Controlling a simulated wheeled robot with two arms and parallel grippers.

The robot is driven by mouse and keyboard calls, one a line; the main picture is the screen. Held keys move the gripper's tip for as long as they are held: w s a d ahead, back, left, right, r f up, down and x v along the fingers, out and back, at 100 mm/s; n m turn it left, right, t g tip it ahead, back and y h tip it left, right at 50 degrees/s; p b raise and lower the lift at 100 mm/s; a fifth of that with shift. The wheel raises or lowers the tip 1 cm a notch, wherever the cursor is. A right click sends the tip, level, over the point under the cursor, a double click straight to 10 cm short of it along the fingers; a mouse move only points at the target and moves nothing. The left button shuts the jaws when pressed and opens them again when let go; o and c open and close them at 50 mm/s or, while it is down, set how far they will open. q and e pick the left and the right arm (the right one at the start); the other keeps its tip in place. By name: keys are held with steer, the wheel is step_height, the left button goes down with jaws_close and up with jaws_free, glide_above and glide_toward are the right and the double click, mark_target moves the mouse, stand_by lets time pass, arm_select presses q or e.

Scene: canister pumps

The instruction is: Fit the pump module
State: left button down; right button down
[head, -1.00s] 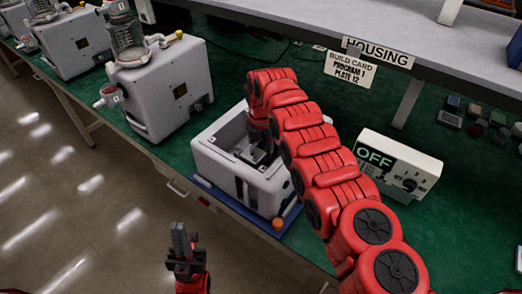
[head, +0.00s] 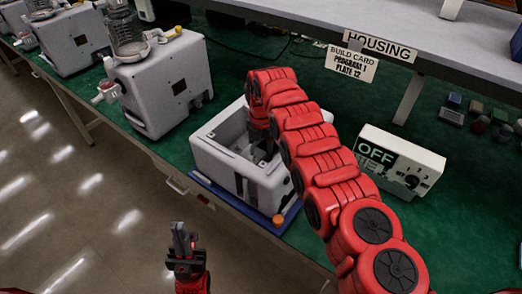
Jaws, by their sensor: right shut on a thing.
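The white open-topped housing (head: 232,178) sits on a blue plate (head: 262,222) near the bench's front edge. My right arm reaches over from the right and down into the housing. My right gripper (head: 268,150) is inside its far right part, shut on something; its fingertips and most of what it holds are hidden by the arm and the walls. A small grey part, probably of the pump module, shows low inside the housing; I cannot tell whether it is seated. My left gripper (head: 184,240) points up in front of the bench, empty, its fingers close together.
Complete pump units (head: 162,85) stand at the left along the green bench. A white control box (head: 400,163) reading OFF stands at the right. Small blocks lie at far right.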

steer(key=shift+f+b, duration=0.2)
steer(key=shift+b, duration=0.15)
stand_by(0.4)
jaws_free()
steer(key=shift+r, duration=0.35)
step_height(320, 180, up, 5)
steer(key=shift+a+r+b, duration=0.1)
steer(key=shift+r+b, duration=0.1)
steer(key=shift+b, duration=0.35)
steer(key=r+p, duration=1)
steer(key=shift+d+r, duration=0.1)
steer(key=shift+d, duration=0.1)
steer(key=shift+r+p, duration=0.6)
steer(key=shift+p, duration=0.3)
